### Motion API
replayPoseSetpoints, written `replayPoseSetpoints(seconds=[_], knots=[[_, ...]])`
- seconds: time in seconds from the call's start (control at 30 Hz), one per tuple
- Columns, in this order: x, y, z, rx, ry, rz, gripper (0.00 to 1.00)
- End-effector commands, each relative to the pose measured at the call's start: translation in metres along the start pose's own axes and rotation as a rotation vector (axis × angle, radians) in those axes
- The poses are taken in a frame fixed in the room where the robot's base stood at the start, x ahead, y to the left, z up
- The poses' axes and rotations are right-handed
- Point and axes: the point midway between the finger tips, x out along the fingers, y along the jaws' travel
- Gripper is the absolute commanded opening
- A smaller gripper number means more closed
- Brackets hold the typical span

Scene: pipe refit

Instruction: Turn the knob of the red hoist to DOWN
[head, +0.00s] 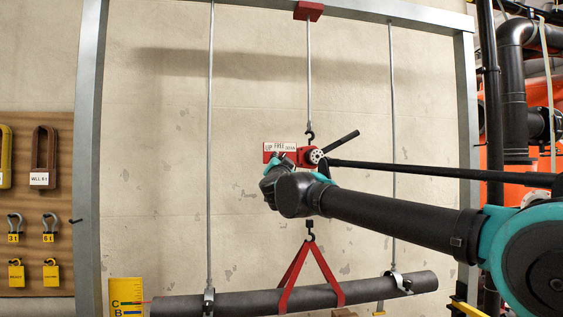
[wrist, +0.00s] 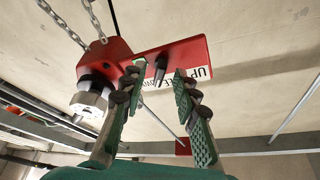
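The red hoist (head: 304,154) hangs from a hook in the middle of the steel frame. Its white UP/FREE/DOWN label (head: 280,147) is on the left; it also shows in the wrist view (wrist: 201,74). The dark knob (wrist: 160,68) sticks out of the red plate (wrist: 185,55) in front of the label. Its setting cannot be told. My gripper (wrist: 157,80) is open, with one green-padded finger on each side of the knob and visible gaps. In the head view my gripper (head: 270,172) is just below the label, and the knob is hidden.
The hoist's black lever (head: 341,141) points up to the right. Below, a red sling (head: 291,275) holds a dark pipe (head: 245,301), also borne by two thin rods (head: 210,120). Chains (wrist: 68,30) hang beside the hoist. A shackle board (head: 60,210) is at the left.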

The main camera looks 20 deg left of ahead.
Motion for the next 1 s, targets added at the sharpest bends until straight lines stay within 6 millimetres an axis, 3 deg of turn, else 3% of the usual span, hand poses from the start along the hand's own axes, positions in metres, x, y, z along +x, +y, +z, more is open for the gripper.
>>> replayPoseSetpoints(seconds=[0.4, 0.6, 1.0], knots=[[-0.078, -0.001, 0.0, 0.001, -0.001, -0.002, 0.3], [-0.106, 0.0, 0.0, 0.001, -0.001, -0.001, 0.3], [-0.115, 0.0, 0.0, 0.0, 0.0, 0.0, 0.3]])
